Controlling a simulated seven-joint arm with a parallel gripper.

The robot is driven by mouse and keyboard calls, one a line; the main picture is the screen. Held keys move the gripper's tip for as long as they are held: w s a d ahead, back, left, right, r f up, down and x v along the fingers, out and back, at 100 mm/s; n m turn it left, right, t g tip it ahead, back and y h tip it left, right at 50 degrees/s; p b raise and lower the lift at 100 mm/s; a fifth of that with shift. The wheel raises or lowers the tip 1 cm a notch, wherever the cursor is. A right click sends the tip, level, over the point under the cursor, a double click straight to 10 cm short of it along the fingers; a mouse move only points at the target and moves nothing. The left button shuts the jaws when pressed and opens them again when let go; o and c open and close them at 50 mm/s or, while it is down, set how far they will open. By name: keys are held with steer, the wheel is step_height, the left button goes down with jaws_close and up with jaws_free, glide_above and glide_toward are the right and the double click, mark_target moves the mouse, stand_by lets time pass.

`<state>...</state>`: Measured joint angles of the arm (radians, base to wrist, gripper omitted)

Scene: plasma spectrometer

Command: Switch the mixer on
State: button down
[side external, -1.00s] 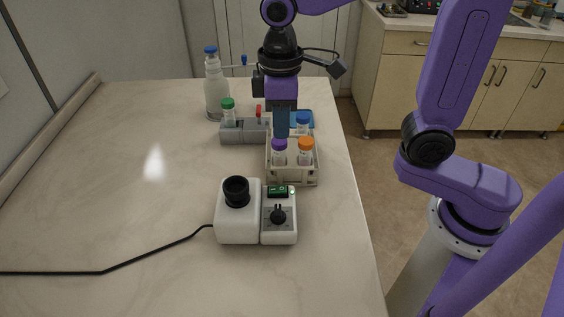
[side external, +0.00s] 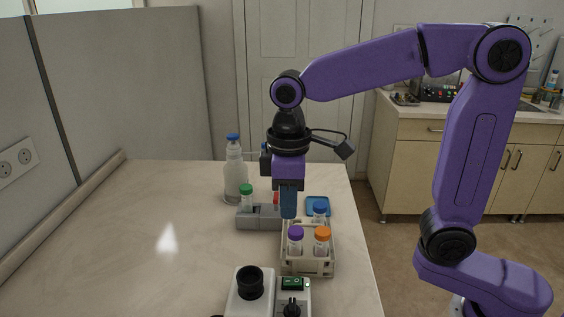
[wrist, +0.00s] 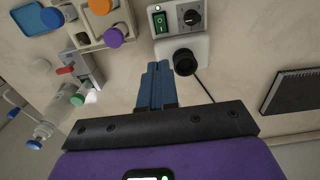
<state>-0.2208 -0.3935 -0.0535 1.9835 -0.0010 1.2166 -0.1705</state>
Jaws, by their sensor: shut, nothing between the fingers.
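The mixer is a white two-part unit at the bottom of the side view, cut off by the frame edge. Its left part (side external: 241,301) carries a black round cup (side external: 250,281); its right part has a green rocker switch (side external: 292,284) and a black knob (side external: 292,309). In the wrist view the switch (wrist: 160,23), knob (wrist: 191,17) and cup (wrist: 185,62) show near the top. A small green light shows beside the switch. I cannot tell which way the rocker is pressed. My gripper (side external: 288,214) is shut and empty, pointing down above the back of the tube rack, apart from the mixer.
A beige rack (side external: 308,268) with purple, orange and blue capped tubes stands behind the mixer. Behind it are a grey holder (side external: 258,222) with a green-capped tube, a blue-capped bottle (side external: 235,180) and a blue dish (side external: 318,205).

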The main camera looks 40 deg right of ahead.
step_height(320, 180, up, 11)
steer(key=w+a, duration=0.1)
steer(key=shift+w+a+r, duration=0.15)
steer(key=shift+r, duration=0.05)
steer(key=shift+f, duration=0.1)
stand_by(0.5)
steer(key=s+d+f+n, duration=0.1)
steer(key=s+d+f, duration=0.6)
steer(key=s+f, duration=0.2)
steer(key=s+d+f+n, duration=0.2)
steer(key=s+d+f, duration=0.5)
steer(key=s+f, duration=0.2)
steer(key=shift+s+d+f+n, duration=0.25)
steer(key=shift+s+f+n, duration=0.05)
steer(key=shift+s, duration=0.8)
